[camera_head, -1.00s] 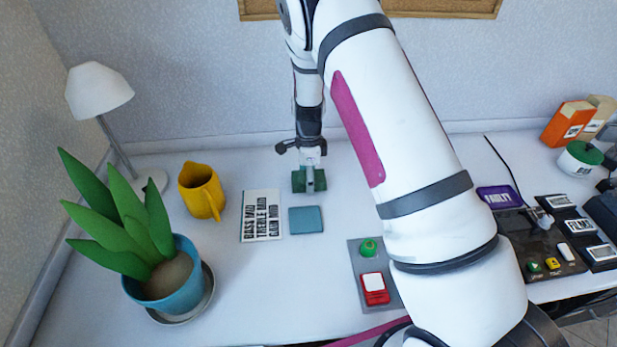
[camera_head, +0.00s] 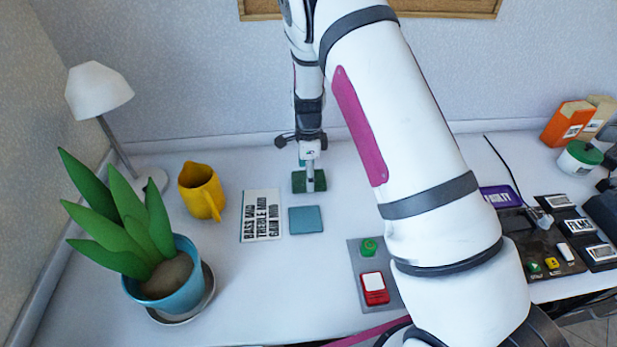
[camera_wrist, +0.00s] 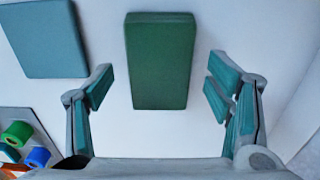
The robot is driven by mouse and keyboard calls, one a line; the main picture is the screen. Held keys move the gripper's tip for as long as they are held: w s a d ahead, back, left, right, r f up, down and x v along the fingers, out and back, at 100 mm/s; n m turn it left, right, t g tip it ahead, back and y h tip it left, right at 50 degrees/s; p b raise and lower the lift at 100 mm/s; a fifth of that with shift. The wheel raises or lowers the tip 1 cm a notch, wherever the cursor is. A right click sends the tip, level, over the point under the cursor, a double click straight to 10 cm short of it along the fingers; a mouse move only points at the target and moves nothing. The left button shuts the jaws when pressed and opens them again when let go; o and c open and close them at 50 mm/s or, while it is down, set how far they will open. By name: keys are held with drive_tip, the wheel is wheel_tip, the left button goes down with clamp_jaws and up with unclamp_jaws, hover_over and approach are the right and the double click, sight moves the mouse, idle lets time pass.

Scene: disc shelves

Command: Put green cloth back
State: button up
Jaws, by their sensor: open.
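The green cloth, a thick dark-green folded block (camera_head: 299,183), lies on the white desk near the back wall. In the wrist view the green cloth (camera_wrist: 160,60) is ahead of the palm, its near end between the fingertips. My gripper (camera_head: 309,165) is above it in the head view, partly hiding it. In the wrist view my gripper (camera_wrist: 160,82) is open, one finger on each side of the cloth, with gaps on both sides. A flat blue-teal square (camera_head: 306,220) lies just in front of the cloth; it also shows in the wrist view (camera_wrist: 43,40).
A printed card (camera_head: 261,215), yellow mug (camera_head: 203,191), lamp (camera_head: 98,92) and potted plant (camera_head: 160,270) stand left. A button panel (camera_head: 372,272) is partly behind my arm. Devices (camera_head: 540,240) and boxes (camera_head: 568,124) are right. Coloured knobs (camera_wrist: 38,156) show lower left.

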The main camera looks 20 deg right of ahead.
drive_tip(key=s+r+n, duration=0.2)
drive_tip(key=s+r, duration=0.1)
drive_tip(key=r, duration=0.7)
drive_tip(key=s+r+n, duration=0.2)
drive_tip(key=s+r, duration=0.1)
drive_tip(key=r, duration=0.7)
drive_tip(key=s+r+n+t+y, duration=0.1)
drive_tip(key=s+r+n, duration=0.5)
drive_tip(key=s+r, duration=0.4)
drive_tip(key=s+r+n+t+h, duration=0.1)
drive_tip(key=s+n, duration=0.9)
drive_tip(key=s, duration=1.1)
drive_tip(key=shift+d+r+t, duration=0.15)
drive_tip(key=shift+r+t, duration=0.1)
drive_tip(key=shift+t, duration=0.25)
drive_tip(key=shift+t, duration=0.6)
wheel_tip(320, 180, up, 6)
drive_tip(key=p, duration=0.4)
drive_tip(key=shift+f, duration=0.25)
